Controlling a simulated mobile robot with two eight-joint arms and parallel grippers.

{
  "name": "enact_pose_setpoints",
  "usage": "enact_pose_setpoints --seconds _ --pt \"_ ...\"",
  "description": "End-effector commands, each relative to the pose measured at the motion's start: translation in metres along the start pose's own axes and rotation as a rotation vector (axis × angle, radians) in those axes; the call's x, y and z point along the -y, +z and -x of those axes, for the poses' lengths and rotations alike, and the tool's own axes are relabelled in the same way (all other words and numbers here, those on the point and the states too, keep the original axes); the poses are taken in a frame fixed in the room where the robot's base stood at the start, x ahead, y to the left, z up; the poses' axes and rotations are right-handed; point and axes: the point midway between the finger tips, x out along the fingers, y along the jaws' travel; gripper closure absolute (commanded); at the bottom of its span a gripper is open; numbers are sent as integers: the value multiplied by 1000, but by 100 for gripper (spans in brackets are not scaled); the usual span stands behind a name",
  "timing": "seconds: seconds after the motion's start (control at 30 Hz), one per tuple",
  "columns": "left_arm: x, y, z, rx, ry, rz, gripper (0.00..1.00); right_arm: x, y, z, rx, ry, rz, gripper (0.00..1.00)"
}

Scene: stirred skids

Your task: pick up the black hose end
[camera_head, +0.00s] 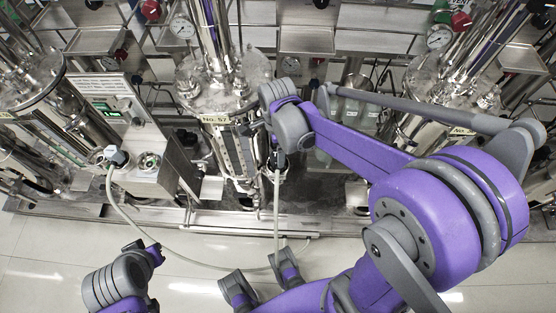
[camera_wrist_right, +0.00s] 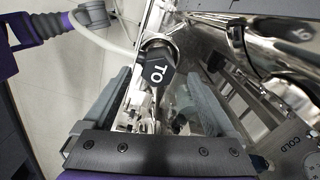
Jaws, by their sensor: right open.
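The black hose end (camera_wrist_right: 156,69), with white letters on it, shows in the right wrist view, with the pale hose (camera_wrist_right: 108,40) running off to the upper left. My right gripper (camera_wrist_right: 158,98) is open, its two grey fingers on either side of the line to the hose end. I see gaps to both fingers; how deep the end sits between them I cannot tell. In the head view my right gripper (camera_head: 281,153) is at the front of the middle vessel, above the hose (camera_head: 276,205), and mostly hides the end.
The middle steel vessel (camera_head: 215,90) stands behind the right gripper. The hose loops over the floor (camera_head: 60,270) to a plug (camera_head: 116,156) on a control box (camera_head: 120,125) at left. Shiny pipes (camera_wrist_right: 265,75) crowd the right side of the wrist view.

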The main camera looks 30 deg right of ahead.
Motion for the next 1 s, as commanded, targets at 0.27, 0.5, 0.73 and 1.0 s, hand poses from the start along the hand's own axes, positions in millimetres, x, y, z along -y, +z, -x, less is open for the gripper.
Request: enact_pose_setpoints --seconds 0.27,0.5,0.73,1.0 --pt "0 3 -5 2 0 0 100 -2 -1 -36 0 0 1 9" --pt "0 5 -7 3 0 0 100 -2 -1 -54 0 -1 1 9" --pt "0 4 -7 3 0 0 100 -2 -1 -53 0 -1 2 20" --pt "0 4 -7 3 0 0 100 -2 -1 -53 0 -1 2 69"
